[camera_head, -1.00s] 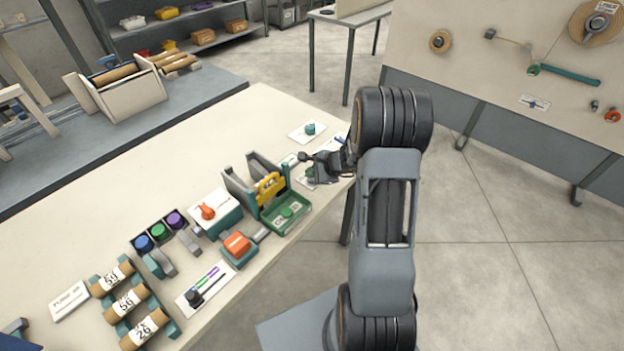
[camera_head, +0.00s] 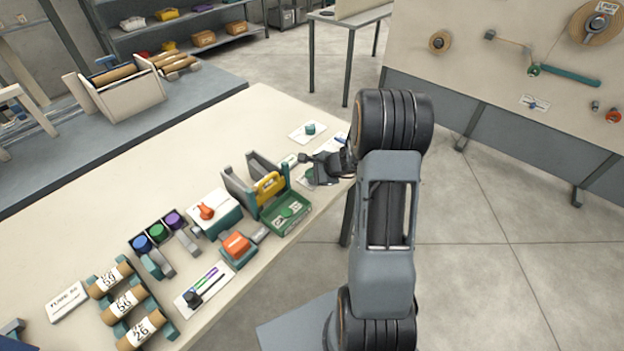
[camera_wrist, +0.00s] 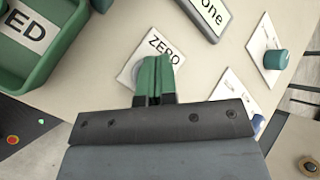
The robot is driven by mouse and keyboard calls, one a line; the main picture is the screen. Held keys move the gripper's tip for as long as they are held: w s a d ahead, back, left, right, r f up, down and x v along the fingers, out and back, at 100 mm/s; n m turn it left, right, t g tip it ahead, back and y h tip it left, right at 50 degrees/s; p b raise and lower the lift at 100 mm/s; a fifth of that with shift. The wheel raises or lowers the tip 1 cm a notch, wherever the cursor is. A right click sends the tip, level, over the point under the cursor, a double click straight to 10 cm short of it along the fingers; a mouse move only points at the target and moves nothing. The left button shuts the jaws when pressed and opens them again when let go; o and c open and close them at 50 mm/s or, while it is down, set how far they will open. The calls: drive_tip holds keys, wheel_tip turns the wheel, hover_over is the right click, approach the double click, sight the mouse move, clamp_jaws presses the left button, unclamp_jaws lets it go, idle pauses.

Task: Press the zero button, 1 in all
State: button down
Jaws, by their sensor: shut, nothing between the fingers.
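The plate marked ZERO (camera_wrist: 166,45) lies on the table in the wrist view. A pale grey rounded edge shows on it, left of my fingers; the rest of what is there is hidden behind them. My gripper (camera_wrist: 158,62) is shut and empty, its green fingertips together over the plate, just below the lettering in the picture. I cannot tell whether the tips touch the button.
A plate with a teal knob (camera_wrist: 275,59) stands to the right in the wrist view. A green tray marked ED (camera_wrist: 68,52) is at the left. In the head view, the yellow-handled stand (camera_head: 268,186) and orange button (camera_head: 236,244) are nearby. The table's back is clear.

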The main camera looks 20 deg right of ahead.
sight(312, 180)
idle(0.7)
drive_tip(key=shift+r+p, duration=0.4)
drive_tip(key=shift+r, duration=0.3)
drive_tip(key=shift+r, duration=0.1)
drive_tip(key=shift+r+p, duration=1.75)
drive_tip(key=shift+r, duration=0.7)
